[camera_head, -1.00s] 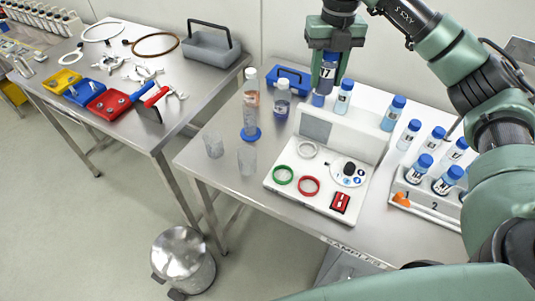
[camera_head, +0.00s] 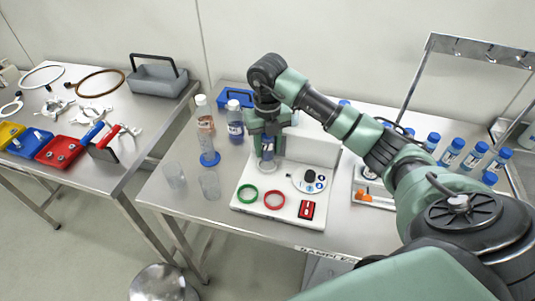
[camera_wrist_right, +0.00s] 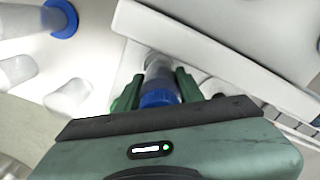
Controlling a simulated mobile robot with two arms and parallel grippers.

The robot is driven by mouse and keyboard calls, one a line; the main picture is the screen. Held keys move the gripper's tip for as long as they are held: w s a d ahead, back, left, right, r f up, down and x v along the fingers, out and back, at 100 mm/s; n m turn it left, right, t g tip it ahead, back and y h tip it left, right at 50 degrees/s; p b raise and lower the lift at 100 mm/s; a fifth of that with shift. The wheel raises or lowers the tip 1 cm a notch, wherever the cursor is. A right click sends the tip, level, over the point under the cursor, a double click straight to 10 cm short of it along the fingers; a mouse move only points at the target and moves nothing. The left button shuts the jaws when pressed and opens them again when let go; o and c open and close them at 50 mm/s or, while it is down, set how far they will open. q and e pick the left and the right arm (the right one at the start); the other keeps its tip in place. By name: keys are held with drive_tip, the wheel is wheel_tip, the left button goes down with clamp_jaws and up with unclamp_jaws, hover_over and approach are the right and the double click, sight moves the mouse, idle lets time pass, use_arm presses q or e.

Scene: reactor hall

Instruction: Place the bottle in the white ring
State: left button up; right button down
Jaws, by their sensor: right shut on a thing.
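My right gripper (camera_head: 268,138) is shut on a clear bottle (camera_head: 267,154) and holds it upright, at the back left of the white station (camera_head: 238,201). The bottle's blue cap (camera_wrist_right: 160,98) shows between the fingers in the right wrist view. The bottle's lower end is over the spot of the white ring, which is largely hidden behind it. I cannot tell whether the bottle touches the station. A green ring (camera_head: 247,193) and a red ring (camera_head: 275,199) lie empty in front. My left gripper is not in view.
A rack with blue-capped bottles (camera_head: 451,152) is at the right. Another table with trays (camera_head: 60,151) is at the left.

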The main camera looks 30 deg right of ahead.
sight(267, 157)
wheel_tip(267, 157, down, 4)
drive_tip(key=shift+r+p, duration=0.2)
drive_tip(key=shift+p, duration=0.2)
drive_tip(key=shift+f, duration=0.4)
drive_tip(key=c, duration=0.9)
unclamp_jaws()
drive_tip(key=shift+r, duration=0.1)
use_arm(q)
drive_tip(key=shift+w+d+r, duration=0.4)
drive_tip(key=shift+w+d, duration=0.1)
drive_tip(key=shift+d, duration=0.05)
